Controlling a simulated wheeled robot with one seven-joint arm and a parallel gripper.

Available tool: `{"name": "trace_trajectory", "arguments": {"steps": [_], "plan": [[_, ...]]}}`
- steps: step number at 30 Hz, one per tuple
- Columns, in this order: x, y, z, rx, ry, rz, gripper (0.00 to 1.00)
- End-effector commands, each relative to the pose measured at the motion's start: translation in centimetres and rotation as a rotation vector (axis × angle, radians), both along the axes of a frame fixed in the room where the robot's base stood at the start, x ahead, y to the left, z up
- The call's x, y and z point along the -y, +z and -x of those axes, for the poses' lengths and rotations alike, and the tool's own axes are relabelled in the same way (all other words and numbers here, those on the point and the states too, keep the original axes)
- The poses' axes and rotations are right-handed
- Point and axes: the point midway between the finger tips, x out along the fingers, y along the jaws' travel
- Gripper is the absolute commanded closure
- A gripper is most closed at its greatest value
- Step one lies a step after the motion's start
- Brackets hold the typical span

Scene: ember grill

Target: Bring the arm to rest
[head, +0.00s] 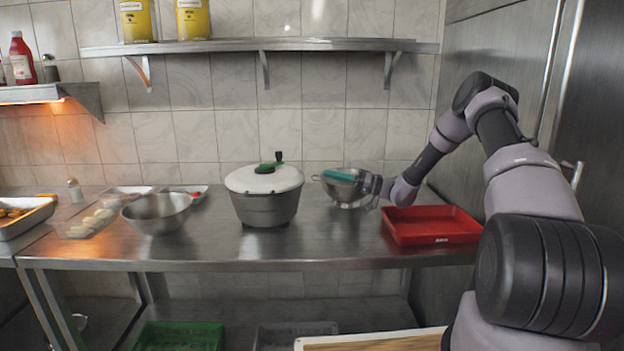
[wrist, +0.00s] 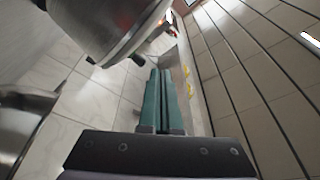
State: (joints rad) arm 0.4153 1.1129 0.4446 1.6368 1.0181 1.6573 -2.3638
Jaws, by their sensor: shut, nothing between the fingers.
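My gripper (head: 338,176) has teal fingers and reaches in from the right, pointing left above the steel counter. In the head view it is in front of a steel colander or bowl (head: 347,196); I cannot tell whether they touch. The wrist view shows the two teal fingers (wrist: 161,98) side by side, closed together and empty. A grey pot with a white lid (head: 265,204) stands just left of the fingertips, and a large metal vessel fills the top left of the wrist view (wrist: 105,25).
A red tray (head: 430,238) lies on the counter below my forearm. A steel bowl (head: 157,220) stands left of the pot. A steel shelf (head: 260,46) with yellow tins runs along the wall above. The wall is close on the right. Counter front (head: 310,252) is bare.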

Motion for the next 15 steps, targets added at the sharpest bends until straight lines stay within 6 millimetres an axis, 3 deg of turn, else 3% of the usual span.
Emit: {"name": "trace_trajectory", "arguments": {"steps": [7, 15], "plan": [[-2.8, 6.2, 5.9, -0.135, 0.201, 0.264, 1.0], [-2.9, 11.4, 13.8, -0.329, 0.257, 0.626, 1.0]]}}
